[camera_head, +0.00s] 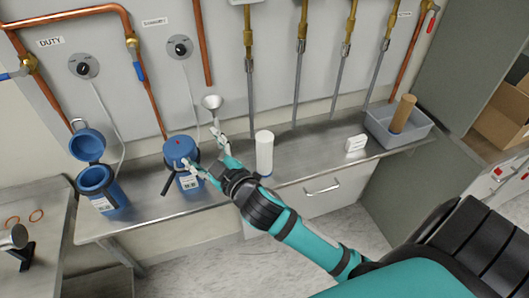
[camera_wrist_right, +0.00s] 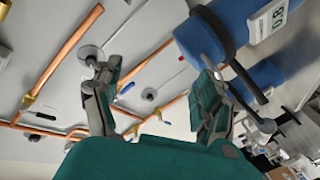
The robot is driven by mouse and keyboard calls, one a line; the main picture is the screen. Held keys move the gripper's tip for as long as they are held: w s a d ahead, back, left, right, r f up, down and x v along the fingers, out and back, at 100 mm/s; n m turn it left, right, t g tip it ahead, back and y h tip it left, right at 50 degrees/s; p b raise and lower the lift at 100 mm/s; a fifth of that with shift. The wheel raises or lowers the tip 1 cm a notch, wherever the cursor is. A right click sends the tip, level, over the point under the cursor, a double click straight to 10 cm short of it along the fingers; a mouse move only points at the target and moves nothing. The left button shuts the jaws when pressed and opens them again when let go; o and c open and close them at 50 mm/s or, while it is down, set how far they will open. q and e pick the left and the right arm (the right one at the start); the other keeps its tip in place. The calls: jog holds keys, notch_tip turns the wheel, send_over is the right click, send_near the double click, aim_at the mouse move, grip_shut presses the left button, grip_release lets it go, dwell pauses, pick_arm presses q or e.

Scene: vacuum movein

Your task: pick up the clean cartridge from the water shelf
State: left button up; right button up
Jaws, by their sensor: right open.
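A white cylindrical cartridge (camera_head: 264,150) with a dark blue base stands upright on the metal shelf (camera_head: 225,198). My right gripper (camera_head: 207,155) is open and empty. It is to the left of the white cartridge and apart from it, beside a closed blue canister (camera_head: 180,150). One finger overlaps the canister in the head view; I cannot tell whether they touch. In the right wrist view the open fingers (camera_wrist_right: 155,78) have nothing between them, and blue labelled housing (camera_wrist_right: 250,30) shows at upper right. The white cartridge cannot be made out there. My left gripper is out of view.
An open blue canister (camera_head: 96,186) with its lid raised stands at the shelf's left. A grey tub (camera_head: 398,134) holding a brown cylinder (camera_head: 403,113) and a small white sign (camera_head: 356,143) are to the right. Copper pipes (camera_head: 150,95) and hanging rods line the wall.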

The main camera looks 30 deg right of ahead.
jog(key=w+a+r+n+t+y, duration=0.3)
jog(key=a+r+n+y, duration=0.25)
jog(key=r, duration=0.35)
jog(key=s+a+r+n+g+y, duration=0.2)
jog(key=a+r+n+g+y, duration=0.35)
jog(key=n+y, duration=0.55)
jog(key=n+g+h, duration=1.4)
jog(key=g+h, duration=0.1)
jog(key=h, duration=0.3)
send_over(264, 136)
notch_tip(264, 136, down, 4)
jog(key=shift+m, duration=0.25)
jog(key=f+p, duration=0.2)
jog(key=f, duration=0.3)
jog(key=f+p, duration=0.2)
jog(key=f, duration=0.4)
jog(key=shift+s+d, duration=0.2)
notch_tip(264, 136, down, 5)
jog(key=p, duration=0.3)
jog(key=shift+w+a+r, duration=0.1)
jog(key=shift+r, duration=0.05)
jog(key=shift+f, duration=0.35)
jog(key=shift+w, duration=0.1)
grip_shut()
